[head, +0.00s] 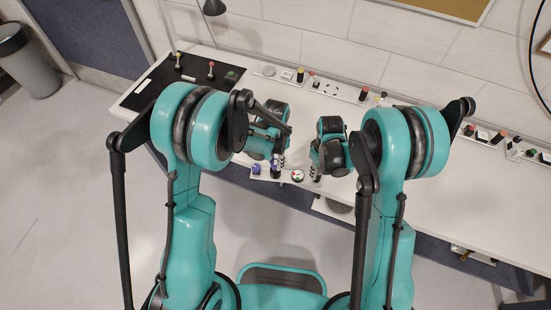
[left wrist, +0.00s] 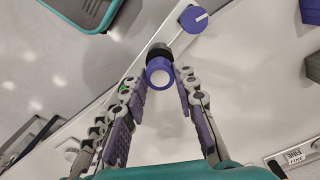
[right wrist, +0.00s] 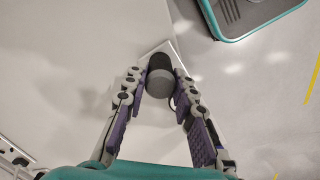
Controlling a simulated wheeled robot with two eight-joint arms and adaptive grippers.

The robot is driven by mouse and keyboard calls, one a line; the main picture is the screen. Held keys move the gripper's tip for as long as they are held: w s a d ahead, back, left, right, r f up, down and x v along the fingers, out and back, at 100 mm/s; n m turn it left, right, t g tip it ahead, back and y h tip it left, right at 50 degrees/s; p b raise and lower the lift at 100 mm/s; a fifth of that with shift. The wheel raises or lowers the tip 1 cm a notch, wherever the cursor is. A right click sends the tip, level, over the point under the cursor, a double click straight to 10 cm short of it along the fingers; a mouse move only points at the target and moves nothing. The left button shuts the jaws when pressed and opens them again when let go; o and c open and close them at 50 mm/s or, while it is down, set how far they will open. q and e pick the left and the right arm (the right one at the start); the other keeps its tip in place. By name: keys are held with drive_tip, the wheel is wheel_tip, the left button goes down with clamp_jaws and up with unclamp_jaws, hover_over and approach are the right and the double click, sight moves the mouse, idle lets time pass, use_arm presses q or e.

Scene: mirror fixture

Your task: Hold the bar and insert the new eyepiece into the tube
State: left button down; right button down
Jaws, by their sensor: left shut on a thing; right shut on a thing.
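My left gripper (head: 278,163) is at the front edge of the table. In the left wrist view its fingers (left wrist: 158,82) are shut on a short blue-rimmed cylinder (left wrist: 159,73) with a pale end and a black collar. My right gripper (head: 316,175) is a little to the right. In the right wrist view its fingers (right wrist: 160,84) are shut on a dark cylinder (right wrist: 159,82) with a grey end, over the corner of a white plate (right wrist: 168,46). I cannot tell which of these is the eyepiece, bar or tube.
A blue knob (head: 256,169) with a white pointer is left of my left gripper; it also shows in the left wrist view (left wrist: 194,19). Strips of small parts (head: 338,90) line the back. A black mat (head: 150,88) lies at left.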

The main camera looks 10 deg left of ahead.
sight(275, 162)
use_arm(q)
drive_tip(key=shift+f, duration=1.15)
drive_tip(key=c, duration=1.1)
unclamp_jaws()
drive_tip(key=shift+r, duration=0.1)
wheel_tip(275, 162, up, 12)
drive_tip(key=shift+f, duration=0.1)
